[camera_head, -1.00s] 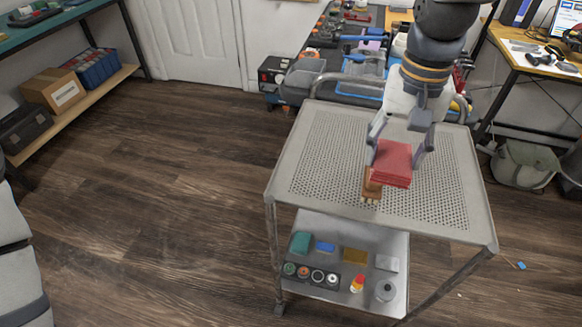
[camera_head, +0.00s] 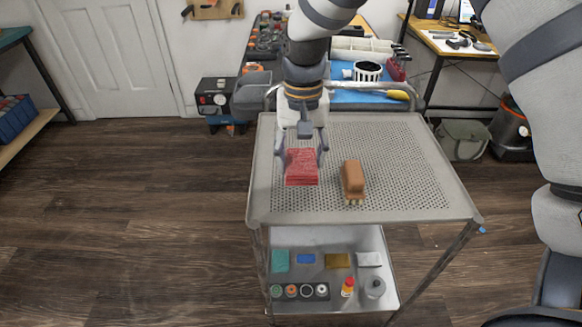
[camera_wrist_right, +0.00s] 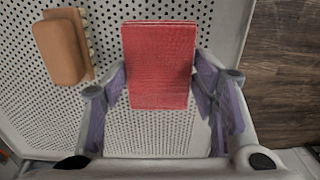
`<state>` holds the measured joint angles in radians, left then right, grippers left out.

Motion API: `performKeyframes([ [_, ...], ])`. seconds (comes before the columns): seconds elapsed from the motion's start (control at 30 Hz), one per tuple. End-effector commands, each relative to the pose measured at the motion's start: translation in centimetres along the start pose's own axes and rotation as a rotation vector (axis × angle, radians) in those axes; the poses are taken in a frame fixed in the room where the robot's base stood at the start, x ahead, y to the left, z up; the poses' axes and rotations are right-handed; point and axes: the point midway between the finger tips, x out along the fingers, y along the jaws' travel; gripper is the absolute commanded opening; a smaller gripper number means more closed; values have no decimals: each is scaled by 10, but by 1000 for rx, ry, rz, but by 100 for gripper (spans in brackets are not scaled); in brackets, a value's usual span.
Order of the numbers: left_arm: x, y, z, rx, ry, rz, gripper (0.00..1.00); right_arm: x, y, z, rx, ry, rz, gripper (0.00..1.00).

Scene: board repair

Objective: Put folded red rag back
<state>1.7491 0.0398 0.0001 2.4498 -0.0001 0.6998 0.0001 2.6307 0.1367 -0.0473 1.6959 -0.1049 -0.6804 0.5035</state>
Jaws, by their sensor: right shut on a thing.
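The folded red rag (camera_head: 301,167) is a neat stacked block at the left part of the cart's perforated top (camera_head: 400,150). My right gripper (camera_head: 302,158) comes down from above and is shut on it, one finger on each side. In the right wrist view the rag (camera_wrist_right: 159,65) lies between the two fingers (camera_wrist_right: 160,95). I cannot tell whether its underside touches the cart top. My left gripper is not in view.
A brown wooden-backed brush (camera_head: 353,177) lies on the cart top just right of the rag; it also shows in the right wrist view (camera_wrist_right: 62,50). The lower shelf (camera_head: 345,295) holds sponges, small round containers and bottles. The cart top's right side is clear.

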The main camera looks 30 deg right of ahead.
Motion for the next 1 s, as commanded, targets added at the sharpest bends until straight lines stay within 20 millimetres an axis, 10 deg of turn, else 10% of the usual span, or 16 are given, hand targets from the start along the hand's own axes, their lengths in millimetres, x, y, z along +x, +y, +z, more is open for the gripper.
performKeyframes([
  [0.33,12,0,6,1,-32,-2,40,44,-7,-13,-1,0,-1,27],
  [0.7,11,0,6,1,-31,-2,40,48,-7,-14,-1,6,-4,27],
  [0.73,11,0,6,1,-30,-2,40,48,-8,-14,-1,7,-4,58],
  [0.8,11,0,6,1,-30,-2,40,47,-8,-14,-1,7,-4,73],
  [1.0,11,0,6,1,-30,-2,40,47,-8,-14,-1,7,-4,73],
])
